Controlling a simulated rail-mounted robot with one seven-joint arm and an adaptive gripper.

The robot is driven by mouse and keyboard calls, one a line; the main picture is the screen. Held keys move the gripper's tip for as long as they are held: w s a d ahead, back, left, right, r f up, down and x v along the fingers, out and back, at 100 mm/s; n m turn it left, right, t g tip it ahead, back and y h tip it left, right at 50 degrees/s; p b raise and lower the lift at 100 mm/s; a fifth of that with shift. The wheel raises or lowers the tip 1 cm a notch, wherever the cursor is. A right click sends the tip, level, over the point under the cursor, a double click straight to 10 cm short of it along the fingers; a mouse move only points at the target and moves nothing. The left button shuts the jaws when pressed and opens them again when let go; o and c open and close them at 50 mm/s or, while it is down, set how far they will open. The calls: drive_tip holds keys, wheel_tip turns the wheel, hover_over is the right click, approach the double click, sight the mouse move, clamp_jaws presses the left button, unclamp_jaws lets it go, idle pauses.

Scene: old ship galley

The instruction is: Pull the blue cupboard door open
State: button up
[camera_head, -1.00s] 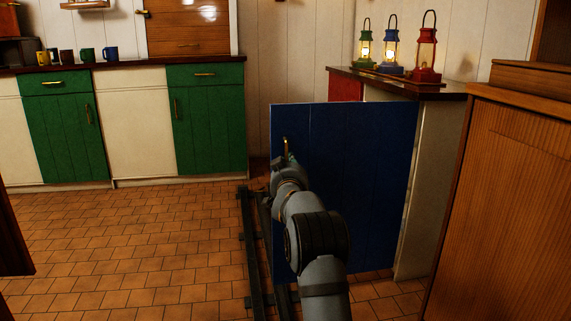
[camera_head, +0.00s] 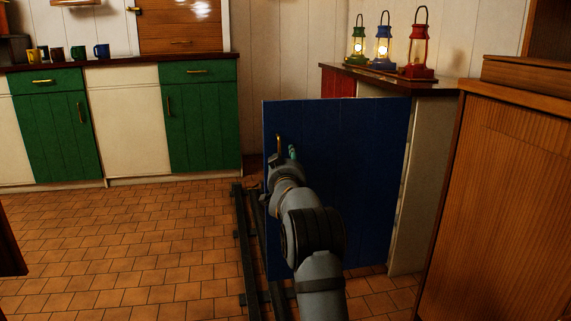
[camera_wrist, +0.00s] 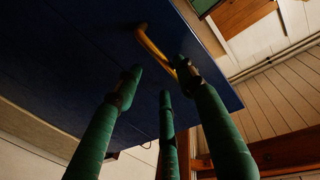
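The blue cupboard door (camera_head: 345,190) stands swung well out from its cupboard, its hinge side at the right by the pale cupboard side. Its brass handle (camera_head: 279,146) is near the upper left edge. My gripper (camera_head: 291,153) is beside the handle, just to its right in the head view. In the wrist view, my gripper's (camera_wrist: 158,84) green fingers are spread apart in front of the blue door (camera_wrist: 85,55). One fingertip overlaps the end of the brass handle (camera_wrist: 153,45); I cannot tell whether they touch. The fingers are not closed around the handle.
Green, blue and red lanterns (camera_head: 418,55) stand on the countertop (camera_head: 440,87) above the cupboard. A wooden cabinet (camera_head: 490,200) stands close at the right. Green-doored cupboards (camera_head: 200,125) line the back wall. The tiled floor (camera_head: 120,240) at left is clear.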

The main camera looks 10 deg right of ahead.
drive_tip(key=s+a, duration=0.2)
drive_tip(key=s, duration=0.9)
drive_tip(key=shift+s, duration=0.35)
drive_tip(key=shift+f, duration=0.1)
